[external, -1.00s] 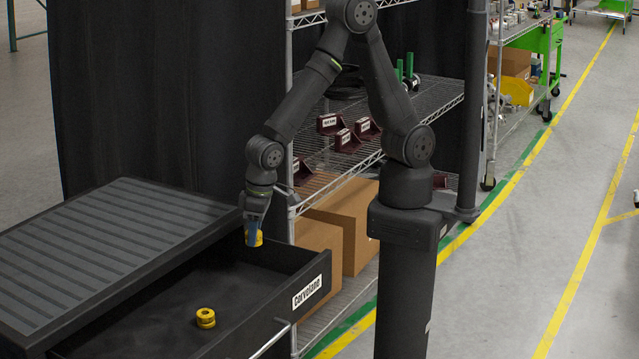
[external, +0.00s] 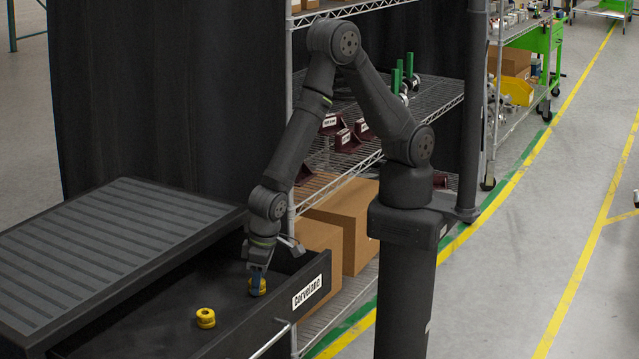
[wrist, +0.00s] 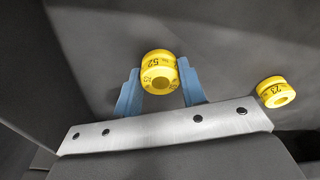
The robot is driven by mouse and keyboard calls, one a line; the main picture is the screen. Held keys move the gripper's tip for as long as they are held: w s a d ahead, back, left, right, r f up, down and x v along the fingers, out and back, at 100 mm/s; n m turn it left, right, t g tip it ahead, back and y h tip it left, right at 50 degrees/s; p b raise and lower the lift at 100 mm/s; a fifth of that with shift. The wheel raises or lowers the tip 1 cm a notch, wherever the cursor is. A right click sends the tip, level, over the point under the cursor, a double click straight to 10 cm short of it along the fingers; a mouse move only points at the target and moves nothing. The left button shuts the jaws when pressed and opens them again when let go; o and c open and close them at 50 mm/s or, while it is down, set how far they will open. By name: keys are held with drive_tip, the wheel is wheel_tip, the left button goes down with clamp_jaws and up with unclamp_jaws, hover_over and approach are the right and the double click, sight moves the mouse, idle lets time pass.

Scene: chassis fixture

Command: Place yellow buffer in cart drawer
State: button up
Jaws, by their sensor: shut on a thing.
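My gripper (external: 257,283) is low inside the open cart drawer (external: 165,325), near its far right end. Its blue fingers are shut on a yellow buffer (external: 252,291), partly hidden by the fingers in the external view. In the wrist view my gripper (wrist: 162,88) has one blue finger on each side of this yellow buffer (wrist: 158,70), which bears printed marks. The held buffer is at or very near the drawer floor; I cannot tell if it touches. A second yellow buffer (external: 205,318) lies on the drawer floor; it also shows in the wrist view (wrist: 276,91).
The ribbed cart top (external: 105,255) is left of the drawer. The drawer front with a white label (external: 307,292) rises close to my gripper. A wire shelf (external: 345,165) with cardboard boxes (external: 350,220) stands behind. The drawer floor around the second buffer is clear.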

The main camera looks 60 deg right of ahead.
sight(265, 282)
drive_tip(key=o, duration=1)
drive_tip(key=shift+f, duration=0.15)
drive_tip(key=r, duration=0.4)
drive_tip(key=s+r, duration=0.1)
drive_tip(key=r, duration=0.7)
drive_tip(key=shift+s+d+r, duration=0.1)
drive_tip(key=shift+s+d, duration=0.2)
drive_tip(key=shift+d, duration=0.05)
